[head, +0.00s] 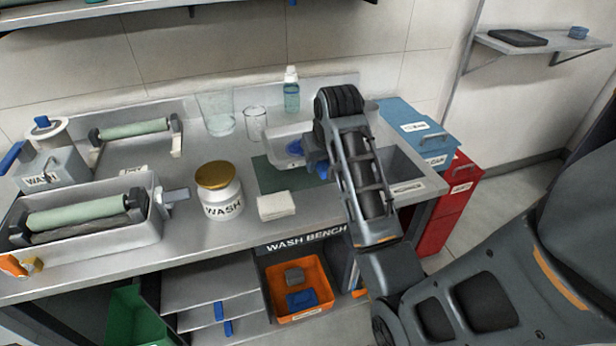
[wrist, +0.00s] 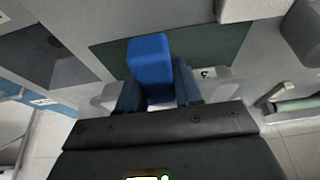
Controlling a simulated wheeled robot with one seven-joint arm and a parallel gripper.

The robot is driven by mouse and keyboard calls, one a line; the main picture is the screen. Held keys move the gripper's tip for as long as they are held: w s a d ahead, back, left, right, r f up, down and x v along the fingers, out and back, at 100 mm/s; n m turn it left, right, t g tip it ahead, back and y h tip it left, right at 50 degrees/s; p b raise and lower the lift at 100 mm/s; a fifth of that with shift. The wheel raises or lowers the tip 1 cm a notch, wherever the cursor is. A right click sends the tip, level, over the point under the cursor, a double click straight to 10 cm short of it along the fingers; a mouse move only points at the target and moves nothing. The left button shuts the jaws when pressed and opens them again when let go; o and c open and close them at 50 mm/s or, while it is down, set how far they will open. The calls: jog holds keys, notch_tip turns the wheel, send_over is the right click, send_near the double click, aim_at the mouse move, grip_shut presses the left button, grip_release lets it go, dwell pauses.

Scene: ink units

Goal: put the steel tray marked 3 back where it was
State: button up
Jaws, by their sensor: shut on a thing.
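My gripper (head: 312,160) is shut on a blue handle, which stands up between the jaws in the wrist view (wrist: 150,62). The handle belongs to a pale steel tray (head: 284,133), held over the back of the bench above a dark green mat (head: 272,178). In the wrist view a small dark mark, seemingly a 3, shows on the tray's pale edge (wrist: 222,78) beside the right jaw. My gripper and arm hide much of the tray. Under the bench, steel shelves or trays (head: 205,285) lie in layers, with two blue handles (head: 219,311) at their front.
Glass beakers (head: 255,124) and a bottle (head: 291,92) stand behind. An orange bin (head: 298,285) sits below. A sink (head: 402,172) lies right.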

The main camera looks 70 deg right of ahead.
jog(key=shift+w+a+f, duration=0.3)
jog(key=shift+w+f, duration=0.1)
jog(key=shift+w, duration=0.15)
jog(key=shift+w+a+f, duration=0.25)
jog(key=shift+w+f, duration=0.1)
jog(key=shift+w, duration=0.15)
jog(key=shift+f+p, duration=0.35)
jog(key=shift+f, duration=1.6)
jog(key=o, duration=1)
jog(key=shift+f, duration=0.1)
jog(key=shift+o, duration=0.2)
